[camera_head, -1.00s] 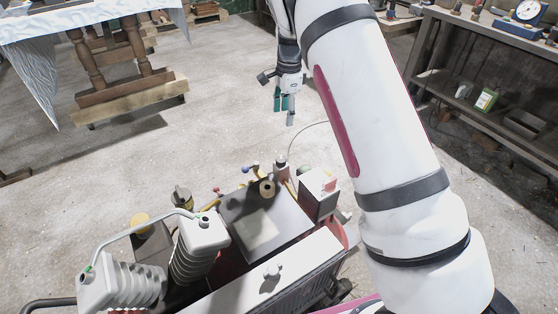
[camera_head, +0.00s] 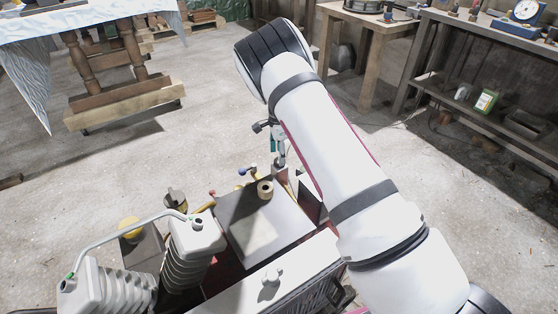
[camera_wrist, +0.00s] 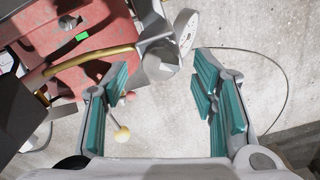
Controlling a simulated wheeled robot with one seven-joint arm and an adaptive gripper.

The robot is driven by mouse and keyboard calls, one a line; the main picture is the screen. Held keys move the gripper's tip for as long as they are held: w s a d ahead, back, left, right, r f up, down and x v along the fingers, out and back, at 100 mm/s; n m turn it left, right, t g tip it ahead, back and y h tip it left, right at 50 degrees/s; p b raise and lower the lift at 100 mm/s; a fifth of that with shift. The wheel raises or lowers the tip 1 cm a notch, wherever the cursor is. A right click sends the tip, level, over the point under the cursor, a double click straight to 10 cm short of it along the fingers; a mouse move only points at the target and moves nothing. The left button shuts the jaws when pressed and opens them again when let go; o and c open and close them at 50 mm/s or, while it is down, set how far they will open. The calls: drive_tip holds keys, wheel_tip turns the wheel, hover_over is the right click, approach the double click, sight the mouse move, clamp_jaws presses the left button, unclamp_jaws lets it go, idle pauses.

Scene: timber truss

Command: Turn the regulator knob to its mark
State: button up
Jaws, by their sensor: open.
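My gripper (camera_wrist: 160,95) is open, with teal pads wide apart and nothing clasped between them. In the head view my gripper (camera_head: 275,146) hangs at the far edge of the machine (camera_head: 240,218), partly hidden by my arm. In the wrist view a grey metal fitting (camera_wrist: 158,58) with a white round dial gauge (camera_wrist: 187,32) sits just beyond the fingertips, on a brass pipe (camera_wrist: 95,56). I cannot tell which part is the regulator knob, and no mark is readable.
Ribbed grey cylinders (camera_head: 190,250) with a curved pipe stand at the machine's near left. A thin cable (camera_wrist: 280,75) curves over the floor right of the gripper. A workbench (camera_head: 480,40) stands at the right. The floor (camera_head: 130,160) left of the machine is open.

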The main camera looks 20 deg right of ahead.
drive_tip(key=shift+f, duration=1.35)
drive_tip(key=shift+c, duration=0.4)
drive_tip(key=c, duration=1.1)
drive_tip(key=shift+n, duration=0.3)
